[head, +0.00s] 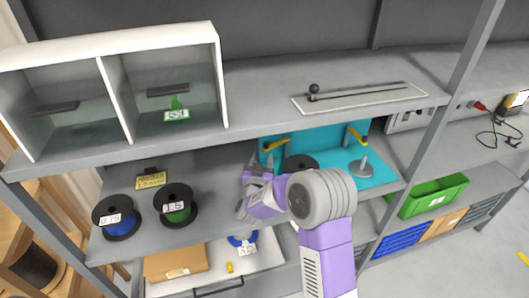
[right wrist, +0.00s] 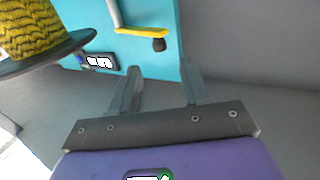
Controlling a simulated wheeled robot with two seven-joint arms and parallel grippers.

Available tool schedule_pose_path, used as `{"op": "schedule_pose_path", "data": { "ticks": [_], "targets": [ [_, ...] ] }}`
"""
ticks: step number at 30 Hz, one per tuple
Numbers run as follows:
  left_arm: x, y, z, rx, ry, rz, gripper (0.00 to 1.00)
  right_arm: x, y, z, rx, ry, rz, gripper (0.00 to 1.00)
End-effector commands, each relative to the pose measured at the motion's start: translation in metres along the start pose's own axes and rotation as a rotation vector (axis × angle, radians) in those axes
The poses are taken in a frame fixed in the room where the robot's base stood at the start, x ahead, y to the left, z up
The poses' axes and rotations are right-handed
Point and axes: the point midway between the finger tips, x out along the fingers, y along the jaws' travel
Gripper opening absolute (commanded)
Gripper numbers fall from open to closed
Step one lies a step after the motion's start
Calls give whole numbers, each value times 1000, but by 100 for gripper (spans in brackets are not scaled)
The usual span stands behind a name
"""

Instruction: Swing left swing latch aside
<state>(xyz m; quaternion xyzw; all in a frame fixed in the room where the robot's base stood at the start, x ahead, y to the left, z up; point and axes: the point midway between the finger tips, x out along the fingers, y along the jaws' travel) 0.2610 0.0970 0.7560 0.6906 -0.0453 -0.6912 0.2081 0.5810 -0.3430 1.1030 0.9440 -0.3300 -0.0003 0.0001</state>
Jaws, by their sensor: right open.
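The left swing latch (head: 275,144) is a yellow bar on the turquoise stand (head: 375,181); it sticks out to one side. In the right wrist view, a yellow latch (right wrist: 140,32) with a dark knob at its end lies beyond my fingertips, apart from them. My right gripper (head: 252,164) is just left of and below the left latch. It also shows in the right wrist view (right wrist: 161,82), with its fingers apart and nothing between them. A second yellow latch (head: 357,136) is at the stand's right. My left gripper is out of view.
A dark reel (head: 301,161) on the stand is partly hidden by my right arm; a yellow-and-black wound reel (right wrist: 35,28) fills the wrist view's left. A grey spindle (head: 363,166) stands at right. Two reels (head: 120,216) (head: 177,205) sit left on the shelf. The upper shelf (head: 260,97) overhangs.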

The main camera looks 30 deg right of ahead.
Motion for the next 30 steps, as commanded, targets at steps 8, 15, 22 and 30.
{"op": "schedule_pose_path", "data": {
  "ticks": [8, 15, 22, 30],
  "targets": [
    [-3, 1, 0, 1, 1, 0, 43, 36, 1, -1, 1, 2, 3, 47],
    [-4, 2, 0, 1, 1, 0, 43, 66, 0, 0, 0, 0, 1, 47],
    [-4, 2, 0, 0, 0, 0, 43, 74, 0, -1, 1, 0, -1, 47],
    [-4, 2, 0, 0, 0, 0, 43, 74, 0, 0, 0, 0, 0, 35]
  ]
}}
